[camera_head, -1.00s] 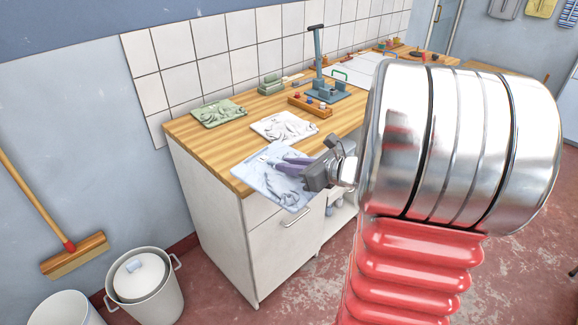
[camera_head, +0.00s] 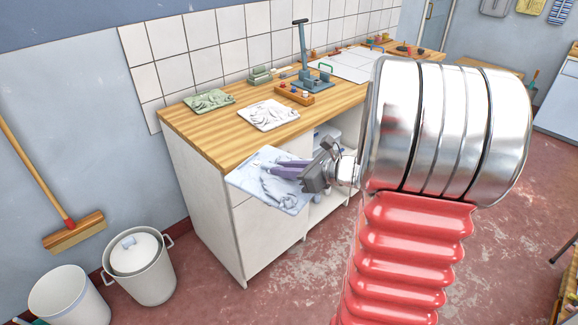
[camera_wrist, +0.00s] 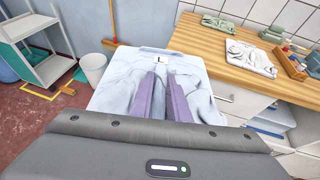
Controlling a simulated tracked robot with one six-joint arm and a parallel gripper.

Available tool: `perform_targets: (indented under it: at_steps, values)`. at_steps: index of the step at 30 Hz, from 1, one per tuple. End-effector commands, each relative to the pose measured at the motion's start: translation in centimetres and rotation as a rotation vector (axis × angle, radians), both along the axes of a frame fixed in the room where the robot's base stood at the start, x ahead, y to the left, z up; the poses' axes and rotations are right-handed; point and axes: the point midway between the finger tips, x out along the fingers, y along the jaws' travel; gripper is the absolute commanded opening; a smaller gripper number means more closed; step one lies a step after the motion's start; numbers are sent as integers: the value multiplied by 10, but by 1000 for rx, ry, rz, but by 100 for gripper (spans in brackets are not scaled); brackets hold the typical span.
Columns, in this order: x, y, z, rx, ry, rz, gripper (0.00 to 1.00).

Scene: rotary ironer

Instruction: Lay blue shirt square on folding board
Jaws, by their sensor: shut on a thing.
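The light blue shirt (camera_head: 244,178) is a flat, roughly square folded piece with raised creases, held out in front of the counter. It also shows in the wrist view (camera_wrist: 113,92), with a small "L" label near its far edge. My gripper (camera_head: 278,170) is shut on it, its purple-grey fingers (camera_wrist: 161,98) lying over the cloth. Their tips against the cloth are hard to make out. A white flat panel with a green handle (camera_head: 352,66) lies far back on the counter; I cannot tell for sure that it is the folding board.
The wooden counter (camera_head: 190,125) carries a green folded piece (camera_head: 208,101), a white folded piece (camera_head: 268,114), a block of pegs (camera_head: 294,93) and an upright grey-blue press (camera_head: 303,55). A lidded bin (camera_head: 140,270) and a broom (camera_head: 75,238) stand left. The red floor in front is open.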

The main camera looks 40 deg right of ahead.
Motion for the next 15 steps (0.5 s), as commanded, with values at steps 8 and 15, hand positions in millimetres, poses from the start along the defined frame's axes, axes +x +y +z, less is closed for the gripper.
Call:
perform_targets:
  at_steps: [8,15]
  values:
    - [14,20,-25,1,4,92,0]
    - [28,47,-59,3,7,195,0]
